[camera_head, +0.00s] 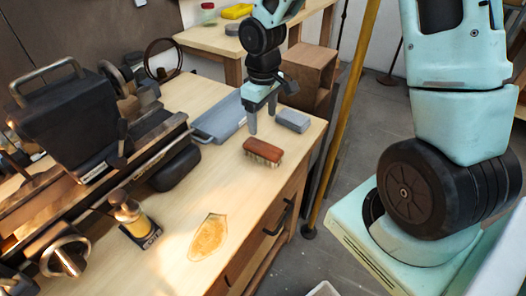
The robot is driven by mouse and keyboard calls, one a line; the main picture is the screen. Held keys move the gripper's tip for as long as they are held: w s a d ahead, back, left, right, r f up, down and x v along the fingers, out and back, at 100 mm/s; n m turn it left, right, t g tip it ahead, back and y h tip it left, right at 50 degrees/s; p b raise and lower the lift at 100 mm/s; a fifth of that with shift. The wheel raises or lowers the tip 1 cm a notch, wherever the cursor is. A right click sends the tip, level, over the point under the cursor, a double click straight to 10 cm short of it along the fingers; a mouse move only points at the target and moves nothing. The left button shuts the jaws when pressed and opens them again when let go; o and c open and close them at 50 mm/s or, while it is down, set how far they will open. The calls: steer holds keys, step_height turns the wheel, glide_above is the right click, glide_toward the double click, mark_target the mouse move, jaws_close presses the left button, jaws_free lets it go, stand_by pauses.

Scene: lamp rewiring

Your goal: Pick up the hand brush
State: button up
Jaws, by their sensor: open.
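The hand brush (264,151), with a reddish-brown wooden back and pale bristles, lies on the light wooden workbench (180,190) near its right edge. The bristles face down and toward the lower side. My gripper (262,122) points down just beyond the brush in the picture. Its two fingers are apart with nothing seen between them. The gripper appears apart from the brush; its exact height above the bench is hard to tell.
A grey tray (213,124) lies left of my gripper, and a grey block (292,120) lies right of it. A lathe-like machine (80,150) fills the bench's left side. A bottle (130,216) and an orange-brown patch (208,238) are nearer. A yellow pole (345,115) stands right of the bench.

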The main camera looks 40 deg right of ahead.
mark_target(263, 146)
step_height(263, 146, down, 11)
steer(key=shift+s+a+f+p, duration=0.1)
steer(key=shift+s+f+p, duration=0.05)
steer(key=shift+p, duration=0.2)
steer(key=c, duration=1.1)
